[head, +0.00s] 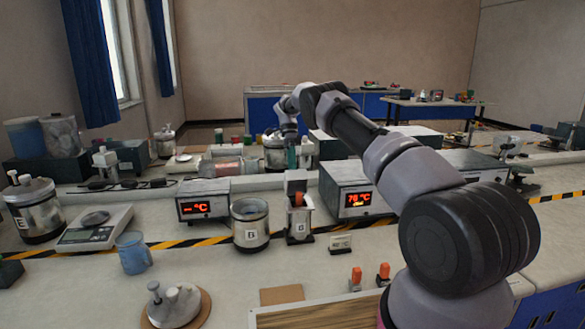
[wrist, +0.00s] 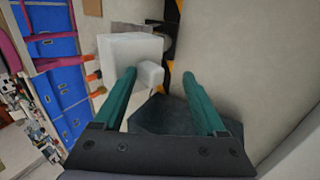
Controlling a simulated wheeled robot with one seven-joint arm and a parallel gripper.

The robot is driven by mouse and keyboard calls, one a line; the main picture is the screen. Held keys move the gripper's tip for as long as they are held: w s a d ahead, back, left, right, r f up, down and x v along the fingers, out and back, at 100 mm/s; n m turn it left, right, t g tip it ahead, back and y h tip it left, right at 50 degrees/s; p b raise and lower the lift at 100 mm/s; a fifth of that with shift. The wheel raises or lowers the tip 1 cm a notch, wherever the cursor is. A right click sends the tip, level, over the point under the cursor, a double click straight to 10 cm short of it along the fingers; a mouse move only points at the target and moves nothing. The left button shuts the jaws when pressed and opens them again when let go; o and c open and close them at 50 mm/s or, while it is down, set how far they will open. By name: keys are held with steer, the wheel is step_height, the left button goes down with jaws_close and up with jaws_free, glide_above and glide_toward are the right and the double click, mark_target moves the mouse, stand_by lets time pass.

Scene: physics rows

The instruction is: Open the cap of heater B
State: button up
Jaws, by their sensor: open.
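An open metal pot (head: 250,225) stands at the middle of the bench; its small label could be B or another letter. A lid with knobs (head: 173,304) lies on a round brown mat in front. Another metal pot (head: 36,210) with its lid on stands at the far left. A further lidded pot (head: 276,151) is at the back, partly hidden by my gripper. I cannot tell which is heater B. My gripper (head: 291,158) is above the far part of the bench. In the wrist view its teal fingers (wrist: 160,76) are apart, with a white blocky object (wrist: 130,58) beyond them.
Two control boxes with red displays (head: 204,202) (head: 349,190) flank the pot and a stand with an orange part (head: 298,210). A scale (head: 95,230) and a blue mug (head: 133,253) are at left. Orange-topped items (head: 384,273) stand at front right.

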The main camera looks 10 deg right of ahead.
steer(key=x, duration=0.2)
steer(key=shift+a+f, duration=0.15)
steer(key=shift+f, duration=0.15)
step_height(320, 180, up, 12)
steer(key=shift+w, duration=0.45)
steer(key=shift+r, duration=0.2)
